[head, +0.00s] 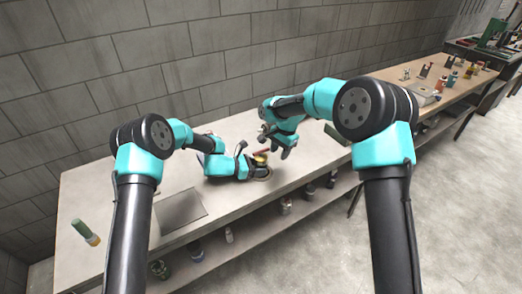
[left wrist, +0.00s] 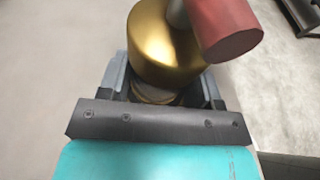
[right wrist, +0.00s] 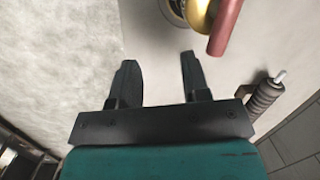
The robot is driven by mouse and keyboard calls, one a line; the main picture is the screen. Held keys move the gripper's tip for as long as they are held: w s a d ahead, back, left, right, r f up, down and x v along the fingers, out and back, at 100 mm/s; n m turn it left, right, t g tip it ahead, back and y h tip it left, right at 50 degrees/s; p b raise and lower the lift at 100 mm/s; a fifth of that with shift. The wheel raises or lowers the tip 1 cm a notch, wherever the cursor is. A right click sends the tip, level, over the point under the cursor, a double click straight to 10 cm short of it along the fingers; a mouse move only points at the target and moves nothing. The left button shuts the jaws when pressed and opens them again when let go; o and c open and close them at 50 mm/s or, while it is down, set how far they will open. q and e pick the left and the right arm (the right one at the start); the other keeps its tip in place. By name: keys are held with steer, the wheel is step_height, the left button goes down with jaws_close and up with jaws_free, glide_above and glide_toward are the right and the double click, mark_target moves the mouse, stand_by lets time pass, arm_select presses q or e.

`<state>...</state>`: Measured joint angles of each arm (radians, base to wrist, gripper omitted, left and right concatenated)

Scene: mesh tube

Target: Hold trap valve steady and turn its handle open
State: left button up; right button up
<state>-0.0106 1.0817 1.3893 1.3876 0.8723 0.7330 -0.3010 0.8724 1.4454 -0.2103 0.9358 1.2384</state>
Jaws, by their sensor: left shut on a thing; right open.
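The trap valve has a brass body (left wrist: 165,45) and a red handle (left wrist: 228,25), seen close up in the left wrist view. My left gripper (left wrist: 165,92) is shut on the brass body, one finger on each side. In the head view the valve (head: 260,157) stands on the bench, and its red handle (head: 262,151) is small there. My right gripper (right wrist: 158,75) is open and empty, apart from the valve. In the right wrist view the red handle (right wrist: 225,25) and part of the brass body (right wrist: 199,14) show at the top, beyond the right finger.
The bench (head: 140,188) carries a grey plate (head: 180,209) and a green-and-tan cylinder (head: 86,232) at the left. A block wall (head: 150,60) stands behind. Several small items stand on the shelf below. A second wooden bench (head: 400,85) holds tools at the right.

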mark_target(261, 153)
steer(key=w+a+r+m+h, duration=0.1)
steer(key=a+r+m, duration=0.1)
steer(key=a+r, duration=0.5)
step_height(261, 153, up, 4)
steer(key=shift+w+m+h, duration=0.3)
steer(key=shift+w+h, duration=0.1)
steer(key=shift+f, duration=0.1)
step_height(261, 153, down, 12)
steer(key=shift+r, duration=0.1)
jaws_close()
